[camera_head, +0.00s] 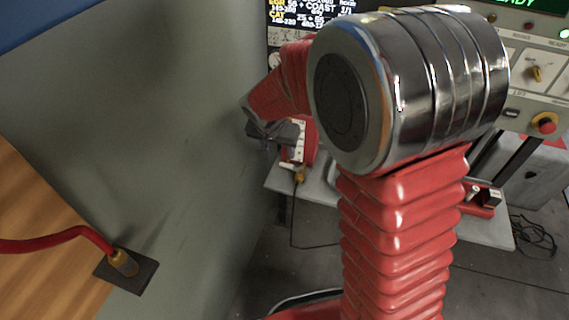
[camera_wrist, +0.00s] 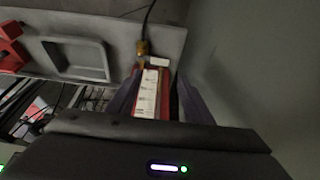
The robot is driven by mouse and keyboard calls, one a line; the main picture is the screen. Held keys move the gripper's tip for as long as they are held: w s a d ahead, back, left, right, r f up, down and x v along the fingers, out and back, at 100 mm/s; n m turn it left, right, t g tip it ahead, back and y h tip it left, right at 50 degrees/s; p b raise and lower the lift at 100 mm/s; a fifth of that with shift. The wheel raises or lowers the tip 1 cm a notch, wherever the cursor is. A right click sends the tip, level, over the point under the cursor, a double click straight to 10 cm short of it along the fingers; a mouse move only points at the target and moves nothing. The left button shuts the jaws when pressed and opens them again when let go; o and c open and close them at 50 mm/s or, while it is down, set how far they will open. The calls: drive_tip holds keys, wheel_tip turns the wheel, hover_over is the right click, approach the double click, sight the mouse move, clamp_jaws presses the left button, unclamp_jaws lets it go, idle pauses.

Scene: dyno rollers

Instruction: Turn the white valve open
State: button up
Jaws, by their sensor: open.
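In the wrist view, a red unit with a white, marked face (camera_wrist: 147,92) stands between the fingers of my gripper (camera_wrist: 158,80). A small white piece (camera_wrist: 157,61) lies at its far end, beside a brass fitting (camera_wrist: 142,48); it looks like the white valve, but its shape is too small to tell. The head view shows the white face (camera_head: 299,142), the white piece (camera_head: 288,165) and the brass fitting (camera_head: 299,175) just beside my gripper (camera_head: 274,131). My gripper is open, with a finger on each side of the unit. I cannot tell whether they touch it.
A grey bench (camera_head: 320,187) with a recessed tray (camera_wrist: 75,58) bears the unit. A black cable (camera_wrist: 148,15) runs from the brass fitting. A grey wall panel (camera_head: 150,130) stands close on the left of my arm. A control panel (camera_head: 540,90) is at the right.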

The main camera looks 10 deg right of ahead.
sight(286, 167)
drive_tip(key=x, duration=1.2)
drive_tip(key=shift+f, duration=0.15)
drive_tip(key=shift+c, duration=0.3)
clamp_jaws()
